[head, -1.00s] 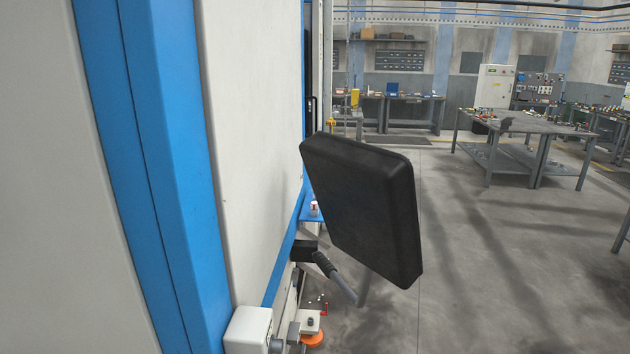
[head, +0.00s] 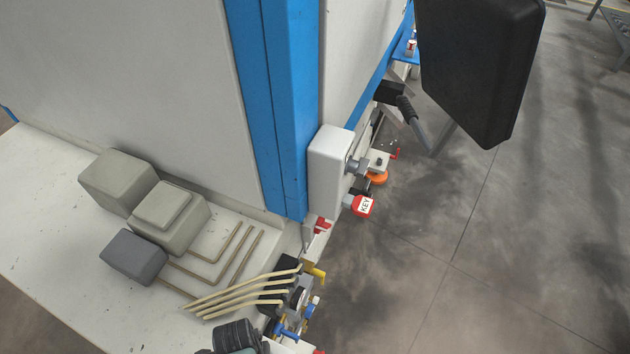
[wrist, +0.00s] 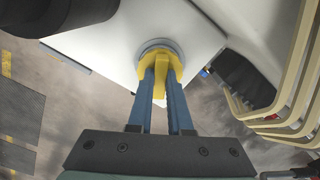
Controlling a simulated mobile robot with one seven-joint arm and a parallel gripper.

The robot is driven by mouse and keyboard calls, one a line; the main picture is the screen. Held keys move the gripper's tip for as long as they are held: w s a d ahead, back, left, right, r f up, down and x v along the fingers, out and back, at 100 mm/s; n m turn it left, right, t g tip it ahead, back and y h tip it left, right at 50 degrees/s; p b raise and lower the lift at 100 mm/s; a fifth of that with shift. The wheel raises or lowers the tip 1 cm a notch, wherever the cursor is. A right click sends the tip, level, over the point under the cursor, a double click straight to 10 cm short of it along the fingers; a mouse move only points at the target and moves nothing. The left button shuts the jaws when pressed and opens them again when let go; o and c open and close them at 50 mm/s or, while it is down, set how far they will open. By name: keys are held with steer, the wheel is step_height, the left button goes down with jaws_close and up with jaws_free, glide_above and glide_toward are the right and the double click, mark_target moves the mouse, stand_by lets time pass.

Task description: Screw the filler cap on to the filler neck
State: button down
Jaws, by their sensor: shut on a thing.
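In the wrist view, my gripper (wrist: 161,74) has its two blue fingers closed on the upright grip of a yellow cap (wrist: 160,58), which I take to be the filler cap. The cap's round body sits against a grey ring (wrist: 151,43) on a pale panel (wrist: 128,60). The ring appears to be the filler neck. It is mostly hidden behind the cap, so I cannot tell how far the cap is seated or threaded. I cannot make out the cap or my fingers in the head view.
Beige bent pipes (head: 240,290) run close by; they also show at the right of the wrist view (wrist: 290,75). A black panel (head: 480,65) juts out at upper right. The floor (head: 420,270) is open.

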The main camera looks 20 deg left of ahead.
steer(key=shift+s+d+f, duration=0.1)
steer(key=shift+s+f, duration=0.2)
steer(key=m, duration=0.6)
steer(key=shift+p, duration=0.35)
steer(key=c, duration=0.8)
jaws_free()
steer(key=shift+r, duration=0.1)
steer(key=shift+o, duration=0.2)
steer(key=shift+w+r+p, duration=0.1)
steer(key=shift+r+p, duration=0.8)
steer(key=shift+p, duration=0.1)
step_height(320, 180, up, 7)
steer(key=p, duration=0.6)
steer(key=shift+w+r+p, duration=0.1)
steer(key=shift+r+p, duration=0.1)
steer(key=shift+p, duration=0.2)
